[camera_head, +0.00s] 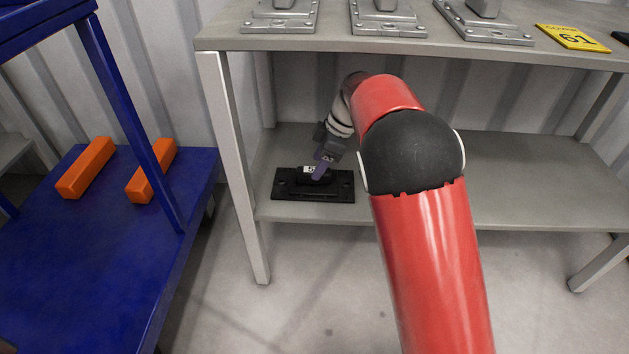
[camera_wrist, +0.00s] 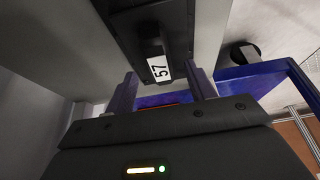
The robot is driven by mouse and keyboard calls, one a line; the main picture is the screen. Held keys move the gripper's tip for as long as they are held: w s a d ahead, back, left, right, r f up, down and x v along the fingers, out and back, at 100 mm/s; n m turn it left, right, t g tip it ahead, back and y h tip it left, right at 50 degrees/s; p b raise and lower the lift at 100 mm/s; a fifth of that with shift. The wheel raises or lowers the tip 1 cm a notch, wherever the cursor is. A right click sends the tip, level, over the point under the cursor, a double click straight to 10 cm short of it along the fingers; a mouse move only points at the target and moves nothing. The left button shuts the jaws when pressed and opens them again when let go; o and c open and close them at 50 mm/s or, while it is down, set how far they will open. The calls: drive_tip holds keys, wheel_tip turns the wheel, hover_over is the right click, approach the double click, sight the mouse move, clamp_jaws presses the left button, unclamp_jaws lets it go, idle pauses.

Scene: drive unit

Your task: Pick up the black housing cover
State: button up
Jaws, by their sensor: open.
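The black housing cover (camera_head: 341,190) lies flat on the lower grey shelf, near its left front. It has a raised middle part with a white number label, which reads 57 in the wrist view (camera_wrist: 150,20). My gripper (camera_head: 322,168) is right at the raised part in the head view and hides some of it. In the wrist view my two fingers (camera_wrist: 160,80) are apart, one on each side of the labelled end of the raised part. I cannot tell whether either finger touches it.
The grey upper shelf (camera_head: 420,44) hangs over my arm and carries several grey metal parts and a yellow label plate (camera_head: 572,38). A table leg (camera_head: 232,165) stands left of the cover. A blue cart (camera_head: 80,240) with two orange blocks is further left. The lower shelf's right side is clear.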

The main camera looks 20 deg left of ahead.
sight(298, 185)
drive_tip(key=x, duration=0.4)
drive_tip(key=shift+f+b, duration=0.4)
drive_tip(key=shift+f, duration=0.05)
clamp_jaws()
